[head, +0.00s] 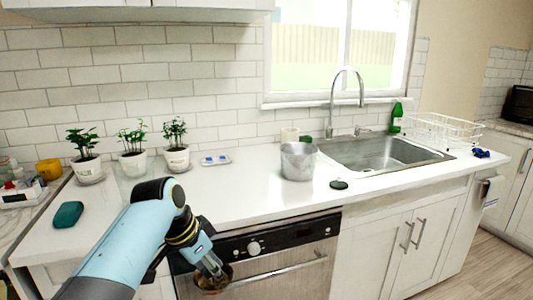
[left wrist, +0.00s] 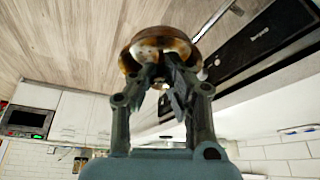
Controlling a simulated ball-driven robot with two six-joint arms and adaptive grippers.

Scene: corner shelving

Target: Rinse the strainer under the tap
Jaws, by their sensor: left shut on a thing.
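My left gripper (head: 213,268) is shut on a small round brown bowl-shaped thing (head: 212,284), apparently the strainer, in front of the dishwasher and below the counter top. In the left wrist view the strainer (left wrist: 158,40) shows a shiny brown rim and a pale patch inside, with the fingers (left wrist: 165,75) at its near side. I cannot make out any mesh. The curved metal tap (head: 345,88) stands behind the steel sink (head: 385,153), well to the right of the gripper. No running water shows. My right gripper is out of view.
A grey metal pot (head: 298,162) and a dark round disc (head: 338,184) lie on the counter left of the sink. A green bottle (head: 396,118) and a white dish rack (head: 445,130) stand at the right. Potted plants (head: 133,150) line the back left. The middle counter is clear.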

